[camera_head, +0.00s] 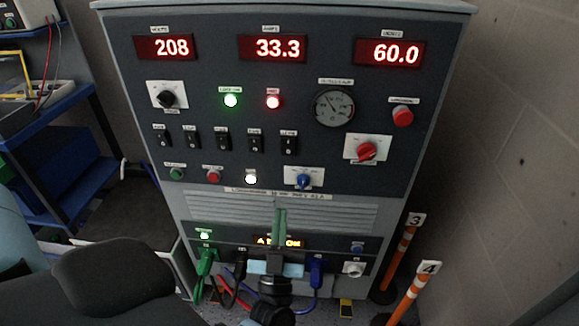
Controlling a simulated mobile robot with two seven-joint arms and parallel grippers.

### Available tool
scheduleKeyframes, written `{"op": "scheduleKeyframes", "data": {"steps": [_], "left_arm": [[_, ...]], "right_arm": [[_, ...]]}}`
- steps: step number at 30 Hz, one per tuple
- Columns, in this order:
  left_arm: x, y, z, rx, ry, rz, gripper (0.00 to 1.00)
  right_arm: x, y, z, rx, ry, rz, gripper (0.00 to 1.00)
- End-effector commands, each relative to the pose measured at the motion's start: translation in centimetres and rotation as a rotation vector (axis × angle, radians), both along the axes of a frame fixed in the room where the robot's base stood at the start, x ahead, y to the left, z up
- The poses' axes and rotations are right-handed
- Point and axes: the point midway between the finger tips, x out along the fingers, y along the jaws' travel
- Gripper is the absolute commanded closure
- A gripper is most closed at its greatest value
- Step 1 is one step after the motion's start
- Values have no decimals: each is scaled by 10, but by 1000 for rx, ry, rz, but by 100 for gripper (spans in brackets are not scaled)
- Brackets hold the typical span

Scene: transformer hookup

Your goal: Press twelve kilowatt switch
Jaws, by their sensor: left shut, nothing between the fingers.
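A row of several black rocker switches (222,140) runs across the middle of the dark control panel (210,75). Each has a small label above it, too small to read, so I cannot tell which one is the twelve kilowatt switch. The row's rightmost switch (289,143) shows in full. My left gripper (280,212) points upward with its greenish fingers together and empty. It appears in front of the vented lower part of the cabinet, below the switches and the blue knob, and covers part of the amber display. My right gripper is not in view.
Red displays read 208, 33.3 and 60.0. A red stop button (402,117), red rotary knob (367,151) and blue knob (303,181) sit on the panel. Green, black and blue cable plugs enter below. Orange posts (405,245) stand right; a blue shelf (55,112) stands left.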

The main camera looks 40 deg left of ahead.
Motion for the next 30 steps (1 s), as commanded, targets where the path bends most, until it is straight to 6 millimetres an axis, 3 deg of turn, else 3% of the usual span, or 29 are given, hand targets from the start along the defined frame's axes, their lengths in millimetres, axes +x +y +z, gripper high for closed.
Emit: {"op": "scheduleKeyframes", "data": {"steps": [8, 22, 30], "left_arm": [[13, 8, 14, 1, -3, -1, 100], [70, 43, 67, 1, -3, -1, 100], [97, 59, 57, 2, 1, -2, 100]], "right_arm": [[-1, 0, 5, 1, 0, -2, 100], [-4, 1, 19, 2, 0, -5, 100], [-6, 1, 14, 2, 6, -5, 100]]}}
